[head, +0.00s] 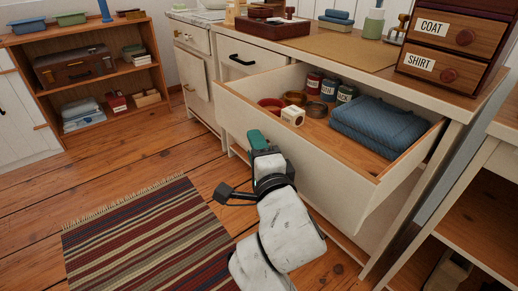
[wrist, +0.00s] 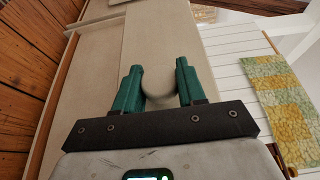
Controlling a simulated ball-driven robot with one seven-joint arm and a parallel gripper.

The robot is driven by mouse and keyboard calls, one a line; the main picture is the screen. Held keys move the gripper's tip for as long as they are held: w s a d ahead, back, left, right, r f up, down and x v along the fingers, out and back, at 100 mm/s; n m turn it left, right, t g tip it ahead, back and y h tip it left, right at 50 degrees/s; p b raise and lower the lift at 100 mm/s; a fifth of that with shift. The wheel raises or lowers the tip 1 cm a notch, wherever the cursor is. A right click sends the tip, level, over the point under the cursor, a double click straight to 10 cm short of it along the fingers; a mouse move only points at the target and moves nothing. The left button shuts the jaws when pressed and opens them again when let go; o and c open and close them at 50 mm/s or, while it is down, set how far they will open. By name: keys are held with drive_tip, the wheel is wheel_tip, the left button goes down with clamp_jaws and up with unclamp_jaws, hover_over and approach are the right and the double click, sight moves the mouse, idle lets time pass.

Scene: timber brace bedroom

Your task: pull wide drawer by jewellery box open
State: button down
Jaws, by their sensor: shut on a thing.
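The wide drawer (head: 310,157) of the cream dresser is pulled far out in the head view. Its front panel also fills much of the wrist view (wrist: 120,50). My gripper (head: 256,138) is at the drawer front, left of its middle. In the wrist view my gripper's green fingers (wrist: 158,72) stand either side of a round pale knob (wrist: 158,90) and are shut on it. The knob is hidden in the head view. A dark red box (head: 272,28), perhaps the jewellery box, sits on the dresser top.
The drawer holds folded blue cloth (head: 378,125), several jars (head: 330,90) and a small white block (head: 293,116). A striped rug (head: 150,240) lies on the floor at left. A shelf unit (head: 85,75) stands back left, a side table (head: 480,190) at right.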

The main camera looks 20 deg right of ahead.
drive_tip(key=c, duration=0.7)
unclamp_jaws()
drive_tip(key=s+p, duration=0.1)
drive_tip(key=s, duration=0.9)
drive_tip(key=shift+s+a, duration=0.35)
drive_tip(key=shift+a, duration=0.05)
drive_tip(key=shift+f, duration=0.1)
